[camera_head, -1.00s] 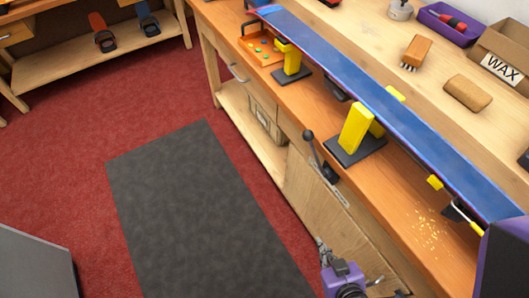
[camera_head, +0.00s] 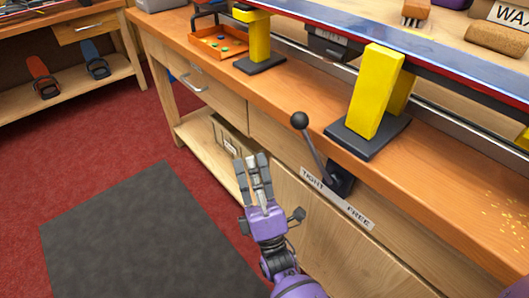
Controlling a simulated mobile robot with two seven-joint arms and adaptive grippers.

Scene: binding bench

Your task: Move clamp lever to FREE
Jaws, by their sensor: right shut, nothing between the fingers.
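The clamp lever (camera_head: 314,149) is a dark rod with a black ball knob (camera_head: 299,120), pivoted on a black mount (camera_head: 340,182) at the bench's front edge. It tilts up and left from the pivot, toward the TIGHT side. A label strip (camera_head: 336,198) below reads TIGHT at its left and FREE at its right. My right gripper (camera_head: 253,170), on a purple wrist, is shut and empty. It is in front of the cabinet, below and left of the knob, apart from the lever. My left gripper is not in view.
Yellow clamp posts (camera_head: 375,92) on black bases hold a blue board (camera_head: 440,62) above the bench (camera_head: 285,95). An orange tray (camera_head: 218,43) sits at the bench's back left. A dark mat (camera_head: 145,240) lies on the red floor. Space left of the lever is clear.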

